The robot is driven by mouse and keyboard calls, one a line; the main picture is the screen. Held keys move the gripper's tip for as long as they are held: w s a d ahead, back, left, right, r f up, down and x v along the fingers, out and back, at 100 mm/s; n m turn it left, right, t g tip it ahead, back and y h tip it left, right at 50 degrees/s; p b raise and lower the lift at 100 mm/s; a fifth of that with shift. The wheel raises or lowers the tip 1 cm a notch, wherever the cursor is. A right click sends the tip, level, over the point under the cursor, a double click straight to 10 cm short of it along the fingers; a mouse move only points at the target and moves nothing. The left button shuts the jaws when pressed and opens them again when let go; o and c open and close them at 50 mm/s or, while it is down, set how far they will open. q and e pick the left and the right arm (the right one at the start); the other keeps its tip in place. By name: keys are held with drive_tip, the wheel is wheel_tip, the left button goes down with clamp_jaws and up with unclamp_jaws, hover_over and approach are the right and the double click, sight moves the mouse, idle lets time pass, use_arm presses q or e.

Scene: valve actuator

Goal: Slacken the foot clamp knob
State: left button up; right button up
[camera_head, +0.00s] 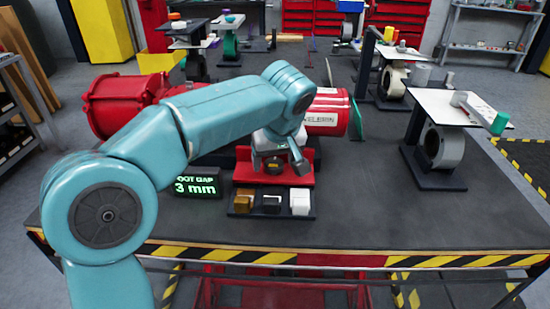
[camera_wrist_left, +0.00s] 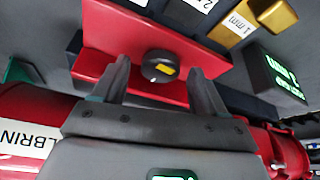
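In the head view the knob (camera_head: 273,165) shows small, just below my left gripper (camera_head: 270,150). In the left wrist view my left gripper (camera_wrist_left: 159,72) is open, with one finger on each side of the knob and visible gaps between. I cannot tell how far above the knob the fingertips are. My right gripper is not in view.
A display (camera_head: 197,185) reads 3 mm. A dark tray (camera_head: 272,214) of small blocks lies in front of the red bracket. A red actuator body (camera_head: 118,103) lies behind my left arm. A stand with a grey ring (camera_head: 442,147) is at right. The table's front right is clear.

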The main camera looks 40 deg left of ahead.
use_arm(q)
drive_tip(key=p+v, duration=0.4)
drive_tip(key=v, duration=1.2)
drive_tip(key=shift+r, duration=0.15)
drive_tip(key=shift+s, duration=0.15)
